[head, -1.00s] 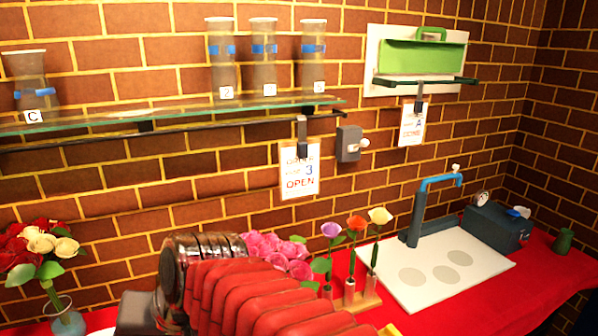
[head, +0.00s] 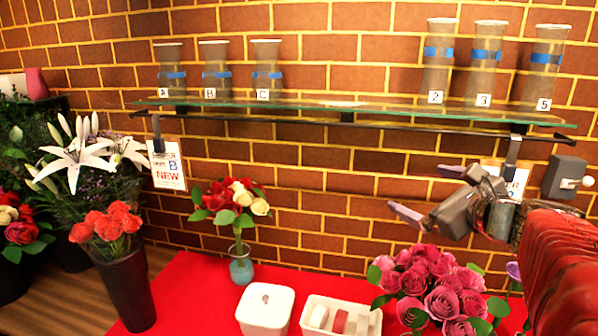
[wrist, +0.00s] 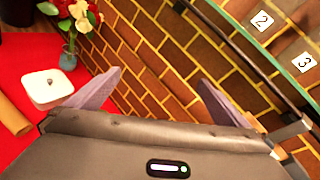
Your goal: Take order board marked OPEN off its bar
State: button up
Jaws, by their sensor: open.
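The order board (head: 518,184) hangs by a dark clip (head: 513,150) from the black bar (head: 400,127) under the glass shelf, at the right of the head view. My gripper covers most of it, so the word OPEN is hidden now; the earlier head frame shows it. My gripper (head: 428,192) is open and empty, its fingers pointing left, in front of the wall below the bar. In the wrist view the two fingers (wrist: 156,92) are spread with only brick wall between them. A dark clip shows there at lower right.
Another board, marked NEW (head: 168,168), hangs at the bar's left end. Several numbered and lettered glass vases stand on the glass shelf (head: 340,103). A grey wall box (head: 564,177) is right of the OPEN board. Pink roses (head: 440,285) and a white canister (head: 265,308) stand below.

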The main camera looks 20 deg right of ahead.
jog(key=s+d+r+m+t+h, duration=0.1)
jog(key=s+d+m+h, duration=0.4)
jog(key=d, duration=0.5)
jog(key=m+h, duration=0.3)
jog(key=m, duration=0.3)
send_near(510, 172)
jog(key=s, duration=0.1)
jog(key=shift+s+a+r+g, duration=0.15)
jog(key=shift+a+r+g, duration=0.15)
jog(key=shift+x, duration=4.3)
jog(key=shift+x, duration=2.6)
jog(key=shift+a, duration=0.1)
jog(key=shift+c, duration=0.4)
